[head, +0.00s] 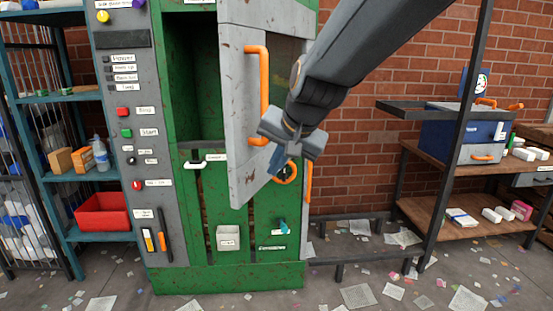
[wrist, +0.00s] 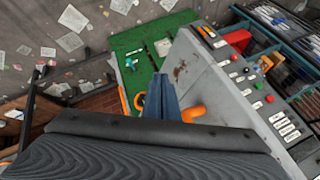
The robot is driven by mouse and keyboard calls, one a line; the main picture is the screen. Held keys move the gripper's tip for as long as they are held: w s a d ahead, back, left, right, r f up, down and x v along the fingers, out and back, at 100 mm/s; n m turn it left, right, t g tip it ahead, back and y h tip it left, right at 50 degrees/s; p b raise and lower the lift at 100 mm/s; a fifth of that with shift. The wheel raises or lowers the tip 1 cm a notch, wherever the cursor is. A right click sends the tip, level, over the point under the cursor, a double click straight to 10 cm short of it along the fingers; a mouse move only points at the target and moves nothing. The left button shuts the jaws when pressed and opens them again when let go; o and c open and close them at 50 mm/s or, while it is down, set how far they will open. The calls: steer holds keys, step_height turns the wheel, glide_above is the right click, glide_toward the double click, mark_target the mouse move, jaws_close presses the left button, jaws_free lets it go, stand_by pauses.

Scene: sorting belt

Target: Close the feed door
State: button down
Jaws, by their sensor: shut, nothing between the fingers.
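The feed door (head: 236,100) is a grey, rust-spotted panel with an orange bar handle (head: 263,95). It stands swung open from the green cabinet (head: 185,280), and the dark opening shows to its left. My gripper (head: 276,158) is shut and empty, in front of the door's lower right part, below the handle. In the wrist view the blue fingers (wrist: 162,98) are together beside the door (wrist: 190,75), with the orange handle (wrist: 192,112) just to their right. I cannot tell whether the fingers touch the door.
A grey control panel (head: 120,75) with buttons is left of the opening. A shelf with a red bin (head: 102,212) stands further left. A wooden bench (head: 460,205) with a blue box (head: 450,137) is at right, behind a dark post. Paper scraps litter the floor.

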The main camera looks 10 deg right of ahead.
mark_target(251, 183)
steer(key=shift+w+a+f+p, duration=0.6)
steer(key=shift+w+a+f, duration=0.55)
steer(key=shift+w, duration=0.1)
steer(key=shift+w+a+f+p, duration=0.6)
steer(key=shift+w+a+f, duration=0.4)
steer(key=shift+w+a, duration=0.2)
steer(key=shift+w, duration=0.1)
